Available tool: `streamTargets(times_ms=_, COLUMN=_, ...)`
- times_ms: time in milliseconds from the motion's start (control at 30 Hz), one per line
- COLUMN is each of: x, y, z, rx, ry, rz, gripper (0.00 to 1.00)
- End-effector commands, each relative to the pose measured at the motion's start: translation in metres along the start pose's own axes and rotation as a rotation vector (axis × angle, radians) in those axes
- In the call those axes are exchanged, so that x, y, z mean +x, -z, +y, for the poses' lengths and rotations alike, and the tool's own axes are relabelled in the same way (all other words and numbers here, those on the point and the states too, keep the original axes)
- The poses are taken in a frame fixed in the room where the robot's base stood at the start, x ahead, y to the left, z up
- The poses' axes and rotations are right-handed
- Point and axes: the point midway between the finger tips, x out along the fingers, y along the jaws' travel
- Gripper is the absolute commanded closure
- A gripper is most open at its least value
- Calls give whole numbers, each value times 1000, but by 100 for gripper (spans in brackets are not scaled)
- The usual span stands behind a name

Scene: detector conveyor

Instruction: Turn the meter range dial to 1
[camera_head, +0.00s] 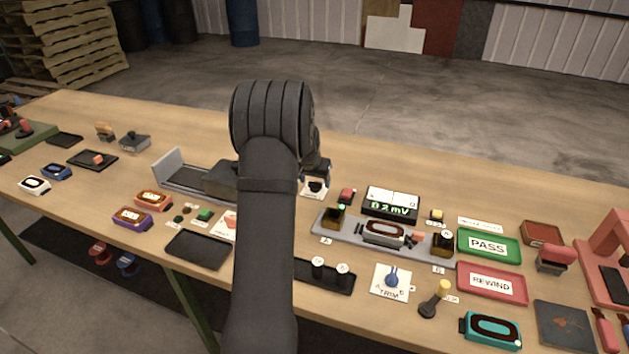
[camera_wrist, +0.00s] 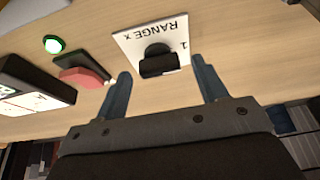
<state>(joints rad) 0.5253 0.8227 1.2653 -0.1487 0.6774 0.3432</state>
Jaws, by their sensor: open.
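The range dial (camera_wrist: 157,60) is a black knob on a white plate (camera_wrist: 128,42) marked RANGE, with a 1 at one corner. In the wrist view it lies between and just beyond the two blue fingertips of my gripper (camera_wrist: 162,80). My gripper is open, and I see no clear contact with the knob. In the head view the dial (camera_head: 316,187) is small beside my wrist, and my arm hides part of that area. The meter (camera_head: 391,203) is a black box reading about 0.2 mV, to the right of the dial.
A red button (camera_head: 347,195) stands between the dial and the meter, and shows close by in the wrist view (camera_wrist: 84,76). A grey conveyor fixture (camera_head: 340,238) lies in front. Green PASS (camera_head: 488,246) and red REWIND (camera_head: 492,283) trays are at right.

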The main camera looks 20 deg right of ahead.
Motion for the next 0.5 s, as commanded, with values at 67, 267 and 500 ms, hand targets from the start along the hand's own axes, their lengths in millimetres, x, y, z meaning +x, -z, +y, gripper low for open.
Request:
streamTargets(times_ms=67, x=-10, y=1, z=0, rx=0, ry=1, rz=2, gripper=35)
streamTargets(times_ms=267, x=-50, y=1, z=0, rx=0, ry=2, rz=5, gripper=35)
streamTargets(times_ms=500, x=-105, y=1, z=0, rx=0, ry=1, rz=5, gripper=35)
